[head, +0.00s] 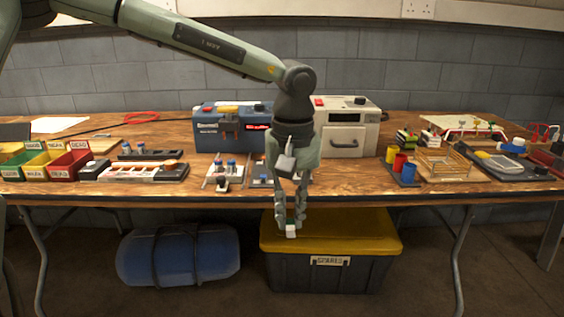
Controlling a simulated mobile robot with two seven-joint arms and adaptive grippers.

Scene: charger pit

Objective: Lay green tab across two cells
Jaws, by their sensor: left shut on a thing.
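My left gripper (290,222) hangs from the arm reaching in from the left, fingers down, in front of the table's front edge. It is shut on a small piece, green above and white below (291,231), which looks like the green tab. Two blue-topped cells (231,165) stand upright in a pale holder (212,184) on the table, left of my gripper. Another blue-topped piece (262,171) shows close beside my arm, partly hidden. My right gripper is out of view.
The wooden table (330,185) carries a blue charger (222,127) and a cream box (345,125) behind my arm. A yellow-lidded box (350,237) lies below.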

